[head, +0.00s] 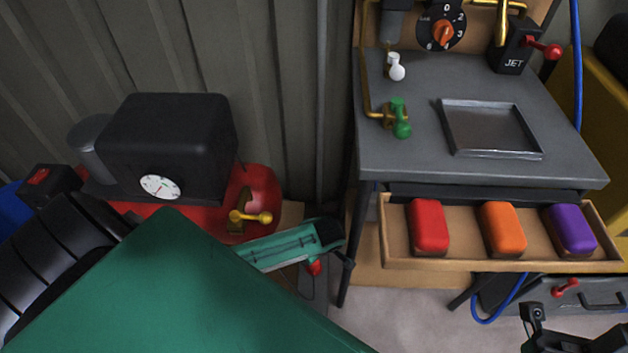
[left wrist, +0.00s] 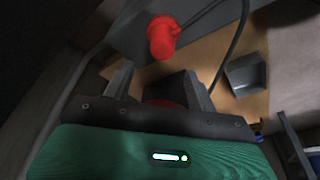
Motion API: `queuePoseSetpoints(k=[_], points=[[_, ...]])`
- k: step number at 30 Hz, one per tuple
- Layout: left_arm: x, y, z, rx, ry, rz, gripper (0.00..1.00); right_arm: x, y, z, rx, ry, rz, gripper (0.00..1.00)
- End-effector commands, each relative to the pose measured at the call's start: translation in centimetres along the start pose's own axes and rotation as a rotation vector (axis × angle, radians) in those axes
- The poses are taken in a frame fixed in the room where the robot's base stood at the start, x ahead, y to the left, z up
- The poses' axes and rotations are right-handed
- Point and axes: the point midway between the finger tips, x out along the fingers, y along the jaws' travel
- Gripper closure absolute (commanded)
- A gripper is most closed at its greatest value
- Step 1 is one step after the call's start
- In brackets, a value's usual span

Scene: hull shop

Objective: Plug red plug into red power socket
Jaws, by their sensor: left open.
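My left gripper (head: 338,250) is at the end of the green arm, low beside the workbench's left leg; its fingers (left wrist: 160,82) are apart in the left wrist view. A red rounded piece, likely the red plug (left wrist: 162,37), stands against a grey surface beyond the fingers, not held. A red piece (head: 314,267) also shows just under the gripper in the head view. A dark block (left wrist: 172,88) with some red at its base lies between the fingers; I cannot tell whether it is the socket. My right gripper (head: 545,325) is partly in view at the bottom right, jaw state unclear.
The grey workbench (head: 455,165) carries a tray (head: 490,152) and valves. Its open drawer (head: 455,264) holds red, orange and purple blocks and juts out right of my left gripper. A red compressor tank (head: 262,188) stands at left. A dark cable (left wrist: 238,40) runs near the fingers.

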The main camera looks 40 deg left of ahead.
Motion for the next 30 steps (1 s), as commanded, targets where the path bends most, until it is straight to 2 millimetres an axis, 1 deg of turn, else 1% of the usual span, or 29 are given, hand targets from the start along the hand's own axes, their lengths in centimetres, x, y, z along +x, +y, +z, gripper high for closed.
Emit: queuePoseSetpoints(k=[1, 6, 12, 15, 18, 21, 30], points=[[-1.8, 0.0, -0.4, -0.001, -0.002, 0.001, 0.43, 1.0, 0.0, -0.2, 0.0, 0.0, 0.0, 1.0], [-5.9, 0.1, -1.6, -0.001, -0.001, 0.003, 0.43, 2.5, 0.0, -0.5, 0.0, 0.0, 0.0, 1.0], [-10.2, 0.0, -2.8, -0.001, 0.0, 0.001, 0.43, 3.8, 0.0, -0.7, 0.0, 0.0, 0.0, 1.0], [-11.7, 0.0, -3.2, 0.0, -0.001, 0.0, 0.43, 4.3, 0.0, -0.8, 0.0, 0.0, 0.0, 1.0], [-12.7, 0.0, -3.5, -0.001, -0.001, 0.0, 0.43, 4.5, 0.0, -0.8, 0.0, 0.0, 0.0, 1.0], [-13.3, 0.0, -3.7, 0.0, -0.001, 0.0, 0.43, 4.6, 0.0, -0.9, 0.0, 0.0, 0.0, 1.0], [-13.4, 0.0, -3.7, 0.001, 0.0, 0.0, 0.43, 4.6, 0.0, -0.9, 0.0, 0.0, 0.0, 1.0]])
